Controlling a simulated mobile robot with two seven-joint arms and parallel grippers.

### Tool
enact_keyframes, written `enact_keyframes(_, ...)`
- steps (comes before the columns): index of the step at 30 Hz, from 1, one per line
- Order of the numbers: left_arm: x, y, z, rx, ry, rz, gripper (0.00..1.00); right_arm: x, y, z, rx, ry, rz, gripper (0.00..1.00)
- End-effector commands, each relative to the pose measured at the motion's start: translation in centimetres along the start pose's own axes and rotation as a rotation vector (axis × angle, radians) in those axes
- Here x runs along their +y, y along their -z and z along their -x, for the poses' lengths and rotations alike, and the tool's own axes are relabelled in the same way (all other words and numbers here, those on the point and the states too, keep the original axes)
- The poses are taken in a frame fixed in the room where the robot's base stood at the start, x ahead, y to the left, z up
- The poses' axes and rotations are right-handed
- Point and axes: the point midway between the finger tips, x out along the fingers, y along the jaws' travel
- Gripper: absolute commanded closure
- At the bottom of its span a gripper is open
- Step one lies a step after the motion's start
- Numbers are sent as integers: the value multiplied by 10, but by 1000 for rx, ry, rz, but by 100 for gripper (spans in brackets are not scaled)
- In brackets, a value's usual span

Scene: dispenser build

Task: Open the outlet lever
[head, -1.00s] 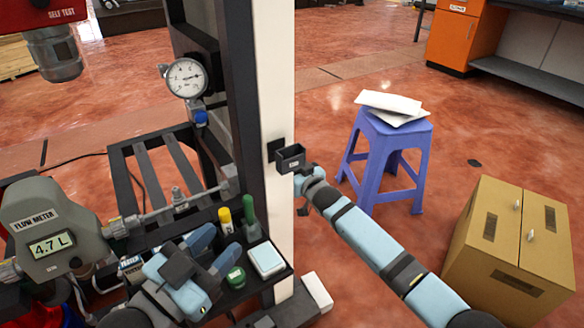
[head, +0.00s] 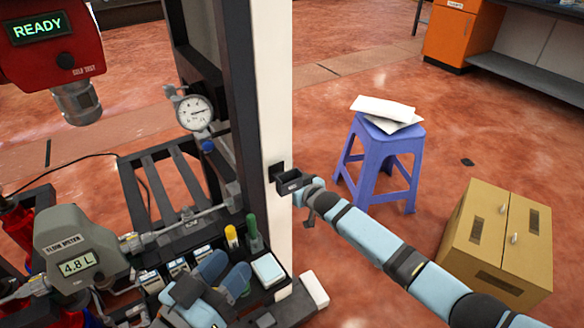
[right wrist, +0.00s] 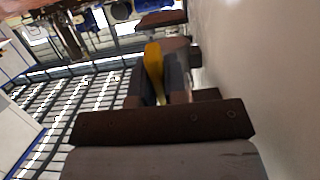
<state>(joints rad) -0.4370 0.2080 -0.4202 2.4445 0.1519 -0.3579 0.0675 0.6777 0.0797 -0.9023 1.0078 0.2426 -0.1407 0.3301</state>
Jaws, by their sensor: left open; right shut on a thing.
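A yellow lever (right wrist: 154,62) shows in the right wrist view between the two dark fingers of my right gripper (right wrist: 160,85), which is shut on it. I take it to be the outlet lever. The flow meter (head: 68,235) at the left reads 4.8 L. My left gripper (head: 222,275) is open and empty at the lower middle, close to the small tray of bottles.
A red unit (head: 40,35) showing READY is at the upper left. A pressure gauge (head: 194,112) sits by the white post (head: 262,100). A green-capped bottle (head: 253,233) stands beside my left gripper. A blue stool (head: 383,160) and cardboard box (head: 500,245) stand right on open floor.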

Motion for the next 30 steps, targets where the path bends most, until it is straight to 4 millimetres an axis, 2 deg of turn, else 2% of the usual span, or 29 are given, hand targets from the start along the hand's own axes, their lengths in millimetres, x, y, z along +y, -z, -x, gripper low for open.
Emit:
enact_keyframes(1, 4, 21, 0, 39, 3, 0, 57, 0, 7, 5, -29, 0, 2, 100)
enact_keyframes(7, 10, 57, 4, 169, 13, -14, 57, 1, 6, 11, -126, -1, 2, 100)
enact_keyframes(18, -26, -8, 18, -175, 149, -52, 57, 0, 5, 22, -291, 0, 1, 100)
enact_keyframes(24, -36, -28, 28, -276, 183, -61, 57, 0, 3, 25, -345, 0, -1, 100)
enact_keyframes(30, -38, -35, 31, -307, 192, -63, 57, 0, 2, 26, -364, 0, 0, 100)
